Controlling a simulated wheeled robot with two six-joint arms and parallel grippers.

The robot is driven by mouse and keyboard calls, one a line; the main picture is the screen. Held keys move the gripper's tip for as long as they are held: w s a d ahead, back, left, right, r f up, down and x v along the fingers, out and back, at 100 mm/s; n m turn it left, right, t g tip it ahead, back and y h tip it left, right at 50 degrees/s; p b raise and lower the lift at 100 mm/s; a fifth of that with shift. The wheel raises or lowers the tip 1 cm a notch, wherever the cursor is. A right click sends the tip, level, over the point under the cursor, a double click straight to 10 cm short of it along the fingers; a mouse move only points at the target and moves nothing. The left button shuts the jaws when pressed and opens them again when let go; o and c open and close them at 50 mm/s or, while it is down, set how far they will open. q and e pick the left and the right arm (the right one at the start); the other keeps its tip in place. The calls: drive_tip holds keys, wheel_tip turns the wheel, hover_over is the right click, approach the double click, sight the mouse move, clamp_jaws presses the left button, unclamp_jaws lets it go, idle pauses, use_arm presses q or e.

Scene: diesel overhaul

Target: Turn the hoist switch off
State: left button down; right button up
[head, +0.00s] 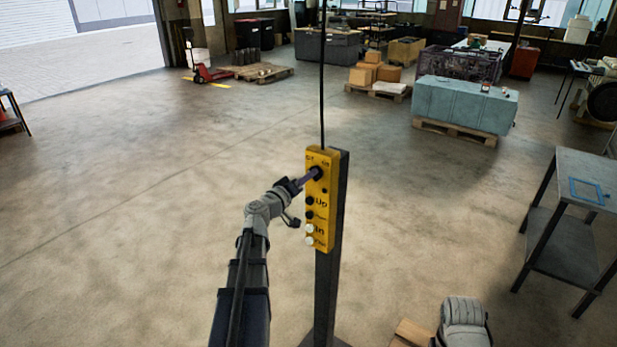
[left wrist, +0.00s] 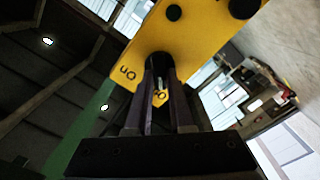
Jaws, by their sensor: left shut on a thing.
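A yellow hoist control box (head: 321,222) is fixed to a dark upright post (head: 338,270) in the middle of the head view. The hoist switch is a dark round knob (left wrist: 160,60) near one end of the box, at its top in the head view. My left gripper (head: 316,173) reaches it from the left and front. In the left wrist view its two dark fingers (left wrist: 161,84) are shut on the knob. "On" lettering shows on the yellow face beside the knob, and another label is partly hidden between the fingers. My right gripper is not in view.
Several black and white buttons (head: 309,228) sit below the switch on the box. A black cable (head: 322,80) rises from its top. A grey metal table (head: 577,192) stands at right, a blue-grey block (head: 462,106) on a pallet behind. The floor at left is clear.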

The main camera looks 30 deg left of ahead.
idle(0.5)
use_arm(q)
drive_tip(key=c, duration=0.8)
unclamp_jaws()
drive_tip(key=s, duration=0.8)
drive_tip(key=shift+a, duration=0.3)
drive_tip(key=shift+w+d+f, duration=0.1)
drive_tip(key=s+d+f+m+g+h+b, duration=0.1)
drive_tip(key=d+f+m+g+h+b, duration=0.15)
drive_tip(key=d+f, duration=0.55)
drive_tip(key=d+f+m+g+h+b, duration=0.1)
drive_tip(key=d+f+m+g+h, duration=0.25)
drive_tip(key=d, duration=0.75)
drive_tip(key=s+d+f+m+g+b, duration=0.15)
drive_tip(key=d+f+g, duration=0.25)
drive_tip(key=d+f, duration=0.45)
drive_tip(key=s+d+f+m+g+y+b, duration=0.4)
drive_tip(key=s+d+f+g+y+b, duration=0.3)
drive_tip(key=s+d+f, duration=0.3)
drive_tip(key=s+f+g+y, duration=0.1)
drive_tip(key=s+f, duration=0.2)
drive_tip(key=s, duration=0.2)
drive_tip(key=shift+s+d+f+y, duration=0.15)
drive_tip(key=shift+s+f+y, duration=0.15)
drive_tip(key=shift+s, duration=0.1)
